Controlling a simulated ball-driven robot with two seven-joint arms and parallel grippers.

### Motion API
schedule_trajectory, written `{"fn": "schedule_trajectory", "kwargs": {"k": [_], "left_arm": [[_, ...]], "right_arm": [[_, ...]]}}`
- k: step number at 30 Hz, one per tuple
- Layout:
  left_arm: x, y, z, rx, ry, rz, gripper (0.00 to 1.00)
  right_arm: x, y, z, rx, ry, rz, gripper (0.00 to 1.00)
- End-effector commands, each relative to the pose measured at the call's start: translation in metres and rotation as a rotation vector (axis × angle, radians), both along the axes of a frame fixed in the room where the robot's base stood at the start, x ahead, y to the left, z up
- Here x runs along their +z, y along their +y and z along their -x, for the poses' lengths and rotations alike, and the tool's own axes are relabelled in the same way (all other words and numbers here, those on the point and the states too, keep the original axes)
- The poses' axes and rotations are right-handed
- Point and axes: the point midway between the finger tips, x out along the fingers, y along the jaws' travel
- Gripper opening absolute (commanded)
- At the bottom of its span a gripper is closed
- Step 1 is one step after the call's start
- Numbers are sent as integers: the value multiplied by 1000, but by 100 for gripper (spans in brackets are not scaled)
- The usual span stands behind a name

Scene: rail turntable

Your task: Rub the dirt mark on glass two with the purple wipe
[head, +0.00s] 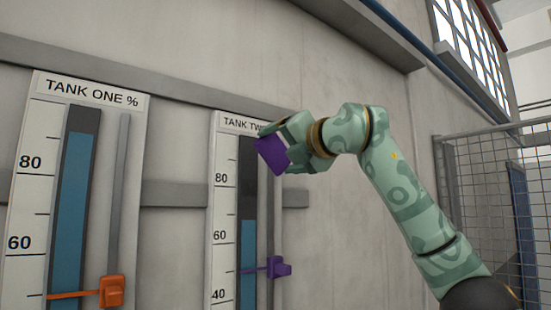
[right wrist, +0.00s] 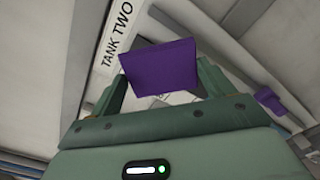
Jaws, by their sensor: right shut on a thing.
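The purple wipe (head: 271,155) is held between the fingers of my right gripper (head: 287,146), which is shut on it. It also shows in the right wrist view (right wrist: 159,67), spread across the two fingers. In the head view the wipe overlaps the upper part of the tank two gauge glass (head: 247,245), just below its label. I cannot tell whether it touches the glass. The glass is dark above and blue below. No dirt mark shows; the wipe and gripper hide part of the upper glass. My left gripper is not in view.
A purple slider (head: 279,267) with a pointer sits on tank two's rail, lower right of the glass. The tank one gauge (head: 75,190) with an orange slider (head: 112,291) stands at the left. A wire mesh fence (head: 490,190) is at the right.

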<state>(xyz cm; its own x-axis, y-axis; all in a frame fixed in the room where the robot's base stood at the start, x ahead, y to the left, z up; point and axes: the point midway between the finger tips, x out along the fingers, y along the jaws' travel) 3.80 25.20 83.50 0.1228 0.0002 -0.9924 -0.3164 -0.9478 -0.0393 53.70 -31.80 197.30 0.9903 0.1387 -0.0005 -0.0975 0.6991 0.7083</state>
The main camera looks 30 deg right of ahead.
Motion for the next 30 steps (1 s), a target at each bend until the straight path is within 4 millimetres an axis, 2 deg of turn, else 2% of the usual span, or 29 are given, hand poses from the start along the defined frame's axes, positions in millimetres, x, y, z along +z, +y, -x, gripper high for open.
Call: {"fn": "schedule_trajectory", "kwargs": {"k": [10, 20, 30], "left_arm": [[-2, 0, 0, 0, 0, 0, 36], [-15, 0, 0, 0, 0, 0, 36], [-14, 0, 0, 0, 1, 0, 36]], "right_arm": [[1, -1, 4, -1, -2, 1, 63], [0, -4, 30, -1, -2, 2, 63], [1, -4, 30, 0, -2, 1, 63]]}}
